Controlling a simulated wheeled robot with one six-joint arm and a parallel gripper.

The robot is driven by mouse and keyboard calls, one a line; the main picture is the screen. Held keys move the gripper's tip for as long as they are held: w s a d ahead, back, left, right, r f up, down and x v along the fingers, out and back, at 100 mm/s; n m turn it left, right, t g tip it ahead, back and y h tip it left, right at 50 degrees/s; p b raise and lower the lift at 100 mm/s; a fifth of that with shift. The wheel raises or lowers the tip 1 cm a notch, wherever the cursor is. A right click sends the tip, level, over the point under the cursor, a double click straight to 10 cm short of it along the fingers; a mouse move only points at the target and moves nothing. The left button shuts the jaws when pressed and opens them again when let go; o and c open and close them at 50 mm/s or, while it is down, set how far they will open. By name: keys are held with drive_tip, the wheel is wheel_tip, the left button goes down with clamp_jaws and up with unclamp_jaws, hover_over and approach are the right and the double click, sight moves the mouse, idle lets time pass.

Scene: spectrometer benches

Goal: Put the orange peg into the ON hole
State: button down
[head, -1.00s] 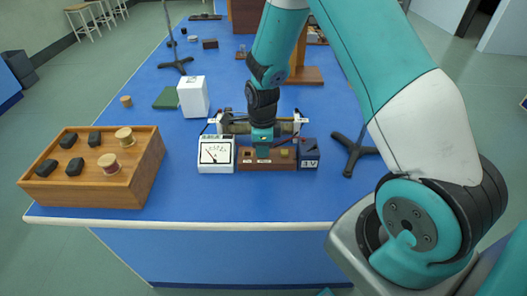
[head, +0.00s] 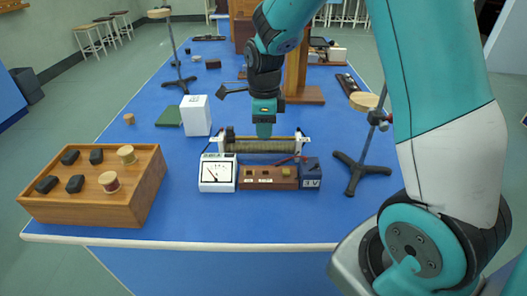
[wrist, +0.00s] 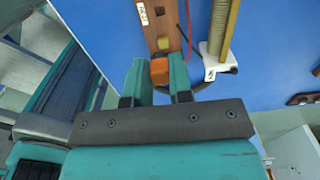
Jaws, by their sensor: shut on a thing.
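My gripper (head: 264,134) hangs above and behind the wooden block (head: 256,185), fingers pointing down. In the wrist view its two fingers (wrist: 160,78) are shut on the orange peg (wrist: 159,72). The peg is hidden in the head view. The block stands between a white meter and a dark blue box. It has small white labels on its front, too small to read in the head view, and dark holes on its top left. A yellow piece (head: 287,172) sits at its right; the wrist view also shows it (wrist: 164,43). I cannot tell which hole is ON.
The white meter (head: 217,182) and the blue box (head: 310,182) flank the block. A coil rheostat (head: 250,147) lies behind it, with a red wire nearby. A clamp stand (head: 360,178) rises at right. A wooden tray (head: 140,205) of weights stands at left. The bench front is clear.

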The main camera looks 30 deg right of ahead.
wheel_tip(320, 180, up, 6)
drive_tip(key=shift+r, duration=0.15)
drive_tip(key=shift+r+p, duration=1.6)
drive_tip(key=shift+r, duration=0.1)
